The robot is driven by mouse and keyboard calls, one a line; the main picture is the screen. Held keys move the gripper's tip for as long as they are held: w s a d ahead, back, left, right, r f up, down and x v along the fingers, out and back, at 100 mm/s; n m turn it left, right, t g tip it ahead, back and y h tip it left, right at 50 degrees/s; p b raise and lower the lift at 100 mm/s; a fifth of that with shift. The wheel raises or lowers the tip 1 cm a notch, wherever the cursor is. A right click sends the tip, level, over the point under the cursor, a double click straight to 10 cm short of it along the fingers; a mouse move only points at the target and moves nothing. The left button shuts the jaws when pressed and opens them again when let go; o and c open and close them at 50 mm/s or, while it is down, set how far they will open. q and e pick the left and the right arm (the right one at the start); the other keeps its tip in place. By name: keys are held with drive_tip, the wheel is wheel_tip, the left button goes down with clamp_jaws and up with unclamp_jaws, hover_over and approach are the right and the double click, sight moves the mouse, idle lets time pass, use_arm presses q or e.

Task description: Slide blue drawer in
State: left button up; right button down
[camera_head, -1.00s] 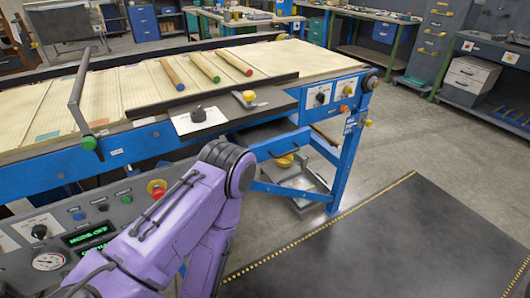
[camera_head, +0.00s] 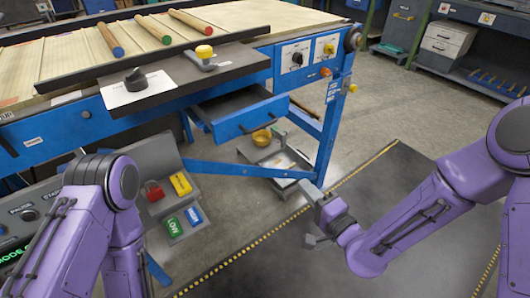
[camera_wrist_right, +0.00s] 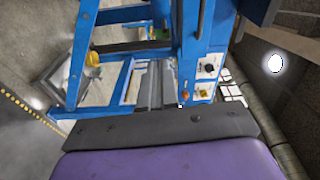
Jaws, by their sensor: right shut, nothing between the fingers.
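The blue drawer (camera_head: 250,117) sticks out from under the front of the blue-framed table, its dark interior visible from above. A handle shows on its front face. My right gripper (camera_head: 305,188) is shut and empty, low in front of the table, below and to the right of the drawer and apart from it in the picture. Its narrow shut fingers also show in the right wrist view (camera_wrist_right: 155,84), pointing toward the blue frame. I cannot make out the drawer surely in that view. My left arm shows at the left, but its gripper is out of view.
The blue table leg (camera_head: 331,125) stands right of the drawer. Several coloured-handled turned rods, including a red one (camera_head: 196,24), lie on the table.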

use_arm(q)
drive_tip(key=shift+s+r+p, duration=0.1)
drive_tip(key=shift+r+p, duration=0.4)
drive_tip(key=shift+p, duration=0.55)
use_arm(e)
drive_tip(key=w+a+r+t+y, duration=0.1)
drive_tip(key=w+a+r+y, duration=0.1)
drive_tip(key=w+a+r, duration=0.5)
drive_tip(key=w+a, duration=0.3)
drive_tip(key=w, duration=0.1)
drive_tip(key=shift+w+r+y, duration=0.25)
drive_tip(key=shift+w+y, duration=0.05)
